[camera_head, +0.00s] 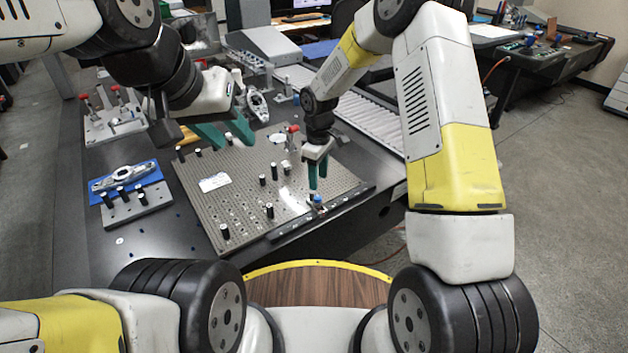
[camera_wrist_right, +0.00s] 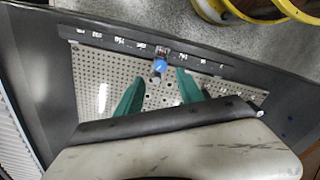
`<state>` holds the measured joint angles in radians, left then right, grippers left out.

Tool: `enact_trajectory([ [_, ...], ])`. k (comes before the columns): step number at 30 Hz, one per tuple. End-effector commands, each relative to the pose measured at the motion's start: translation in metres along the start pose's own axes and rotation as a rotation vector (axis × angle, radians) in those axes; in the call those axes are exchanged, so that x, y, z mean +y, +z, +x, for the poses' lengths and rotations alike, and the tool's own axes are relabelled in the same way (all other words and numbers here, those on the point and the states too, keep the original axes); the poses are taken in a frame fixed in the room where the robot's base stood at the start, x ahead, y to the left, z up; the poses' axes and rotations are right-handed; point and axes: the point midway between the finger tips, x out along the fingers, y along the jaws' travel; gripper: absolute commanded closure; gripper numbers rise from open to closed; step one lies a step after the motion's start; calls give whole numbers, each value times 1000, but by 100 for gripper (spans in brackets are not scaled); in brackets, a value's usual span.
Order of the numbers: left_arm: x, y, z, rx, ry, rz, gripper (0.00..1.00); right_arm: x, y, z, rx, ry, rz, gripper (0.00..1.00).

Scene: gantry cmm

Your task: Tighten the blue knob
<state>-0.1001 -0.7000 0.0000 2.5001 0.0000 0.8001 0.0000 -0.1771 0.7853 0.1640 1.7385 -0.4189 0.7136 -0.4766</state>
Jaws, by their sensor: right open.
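The blue knob (camera_head: 318,199) sits at the front right edge of the perforated fixture plate (camera_head: 240,215), by a dark rail. In the right wrist view the blue knob (camera_wrist_right: 160,66) shows on a small clamp, just beyond the fingertips and roughly midway between them. My right gripper (camera_head: 318,188) points down above the knob, and its green fingers (camera_wrist_right: 158,82) are apart with nothing between them. My left gripper (camera_head: 231,142) hangs above the back left part of the plate. Its green fingers are apart, and I see nothing held.
Several black posts, such as one near the front (camera_head: 270,210), stand on the plate. A dark labelled rail (camera_head: 295,227) runs along its front edge. A blue tray (camera_head: 126,180) with a metal part and a grey block with black pins (camera_head: 137,207) lie at the left.

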Motion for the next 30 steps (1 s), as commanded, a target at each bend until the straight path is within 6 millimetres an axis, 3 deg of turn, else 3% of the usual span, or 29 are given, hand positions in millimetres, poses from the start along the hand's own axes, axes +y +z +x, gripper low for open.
enact_trajectory([
  [12, 0, 0, 0, 0, 0, 0, 62, -2, 0, 62, -3, -3, -5, 55],
  [23, 0, 0, 0, 0, 0, 0, 62, -2, 0, 70, -1, -2, -6, 55],
  [24, 0, 0, 0, 0, 0, 0, 62, -2, 0, 70, -1, -2, -6, 57],
  [30, 0, 0, 0, 0, 0, 0, 62, -2, 0, 70, -1, -3, -6, 96],
])
